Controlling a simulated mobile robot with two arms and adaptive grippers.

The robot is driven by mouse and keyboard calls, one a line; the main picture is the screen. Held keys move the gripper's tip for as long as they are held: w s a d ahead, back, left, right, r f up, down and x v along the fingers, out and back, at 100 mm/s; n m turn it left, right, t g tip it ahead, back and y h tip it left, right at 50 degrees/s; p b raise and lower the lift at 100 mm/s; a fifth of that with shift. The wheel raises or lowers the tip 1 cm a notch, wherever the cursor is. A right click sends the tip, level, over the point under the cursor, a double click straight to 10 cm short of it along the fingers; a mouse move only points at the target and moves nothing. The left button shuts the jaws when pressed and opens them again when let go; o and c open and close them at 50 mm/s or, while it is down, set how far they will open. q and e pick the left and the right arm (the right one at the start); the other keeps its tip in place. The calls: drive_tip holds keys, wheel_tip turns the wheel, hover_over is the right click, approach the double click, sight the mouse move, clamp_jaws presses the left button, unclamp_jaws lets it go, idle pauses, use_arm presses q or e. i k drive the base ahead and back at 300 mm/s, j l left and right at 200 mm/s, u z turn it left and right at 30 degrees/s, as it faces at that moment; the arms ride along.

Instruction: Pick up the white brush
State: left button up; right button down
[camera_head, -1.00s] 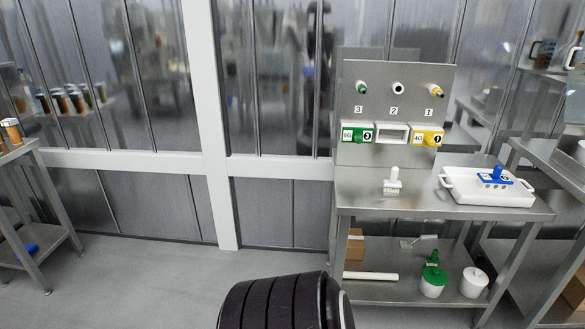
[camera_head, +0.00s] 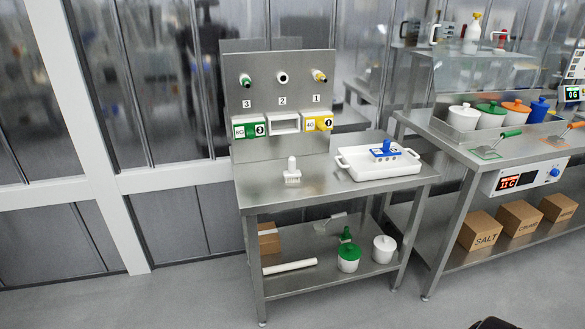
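The white brush (camera_head: 292,171) stands on the steel table (camera_head: 260,195), left of a white tray. Its rounded handle points up and its wider base rests on the tabletop. Nothing touches it.
The white tray (camera_head: 352,174) holds a blue piece (camera_head: 384,149). A steel panel (camera_head: 245,95) with numbered nozzles rises behind the brush. The lower shelf has a green-lidded tub (camera_head: 348,258) and a white tub (camera_head: 384,249). Another table stands right. Floor in front is clear.

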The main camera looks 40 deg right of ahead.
sight(292, 174)
drive_tip(key=z, duration=1.2)
